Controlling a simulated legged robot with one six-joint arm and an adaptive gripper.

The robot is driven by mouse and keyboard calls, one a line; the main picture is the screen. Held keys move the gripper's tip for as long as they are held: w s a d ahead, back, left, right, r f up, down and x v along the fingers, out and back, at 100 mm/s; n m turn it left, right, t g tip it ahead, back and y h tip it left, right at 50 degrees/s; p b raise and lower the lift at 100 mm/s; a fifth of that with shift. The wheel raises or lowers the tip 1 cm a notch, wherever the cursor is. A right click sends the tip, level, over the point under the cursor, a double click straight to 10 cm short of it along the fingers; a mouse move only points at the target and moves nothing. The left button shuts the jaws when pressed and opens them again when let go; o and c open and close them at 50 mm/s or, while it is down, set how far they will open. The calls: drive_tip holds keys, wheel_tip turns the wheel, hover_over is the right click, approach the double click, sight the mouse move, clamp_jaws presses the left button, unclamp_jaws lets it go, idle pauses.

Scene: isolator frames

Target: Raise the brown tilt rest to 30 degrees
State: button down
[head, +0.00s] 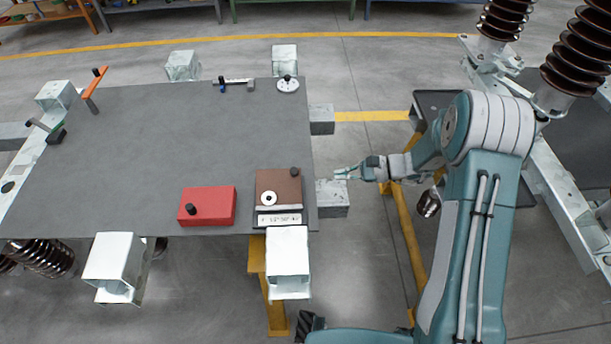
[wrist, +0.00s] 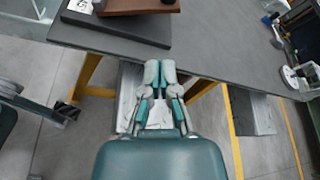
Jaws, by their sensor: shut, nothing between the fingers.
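The brown tilt rest (head: 279,188) lies on a dark base at the near right corner of the grey table. It looks flat or nearly so, with a black knob at its far right and a white round dial on its left. A white label strip (head: 279,219) with markings sits at the base's front. In the wrist view only part of the brown rest (wrist: 135,5) shows, at the top edge. My gripper (head: 337,173) is just off the table's right edge, to the right of the rest and apart from it. In the wrist view its fingers (wrist: 160,68) are together and empty.
A red block (head: 208,207) with a black knob stands left of the rest. The table's middle is clear. Insulators (head: 502,18) stand at the right.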

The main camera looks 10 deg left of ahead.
drive_tip(key=x, duration=1)
drive_tip(key=shift+w+a+r, duration=0.1)
drive_tip(key=shift+w+r, duration=0.05)
drive_tip(key=shift+s+r, duration=0.35)
drive_tip(key=shift+r, duration=0.4)
drive_tip(key=s+v, duration=0.1)
drive_tip(key=v, duration=1.1)
drive_tip(key=shift+w+f, duration=0.15)
drive_tip(key=shift+w, duration=0.35)
